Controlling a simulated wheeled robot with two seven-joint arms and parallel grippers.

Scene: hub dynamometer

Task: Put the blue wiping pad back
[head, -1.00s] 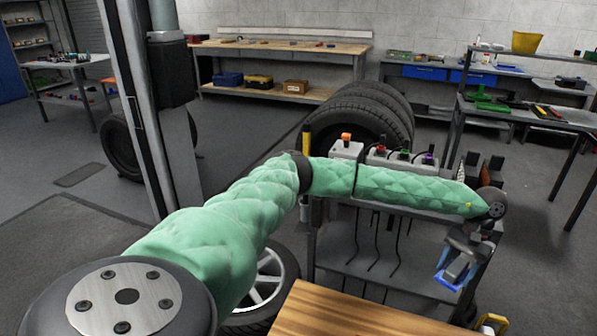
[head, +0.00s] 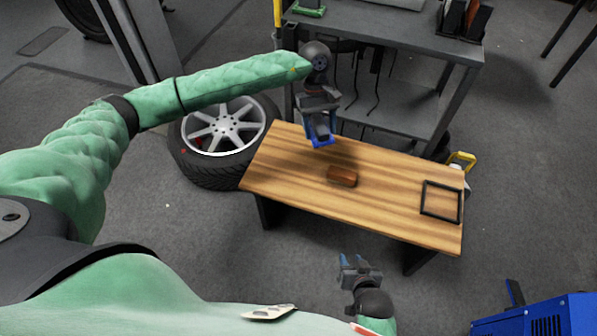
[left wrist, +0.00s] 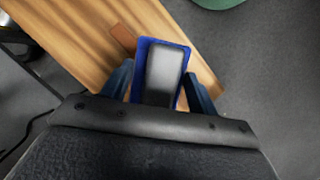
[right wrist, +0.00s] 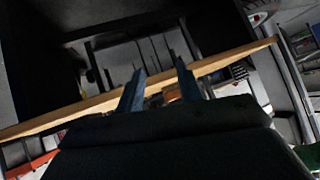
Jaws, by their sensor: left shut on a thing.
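The blue wiping pad (left wrist: 145,47), with a dark grey block on its back, is held between the fingers of my left gripper (head: 320,115). In the head view the pad (head: 322,141) hangs over the back left part of the wooden bench (head: 290,165), apart from its top as far as I can tell. A thin black square frame (head: 441,201) lies on the bench's right end. My right gripper (head: 358,265) is open and empty in front of the bench; its two fingers stand apart in the right wrist view (right wrist: 160,85).
A brown block (head: 342,176) lies mid-bench near the pad. A wheel (head: 225,130) lies on the floor left of the bench. A grey cart (head: 400,40) stands behind it. A blue box (head: 540,315) is at the lower right. The bench between block and frame is clear.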

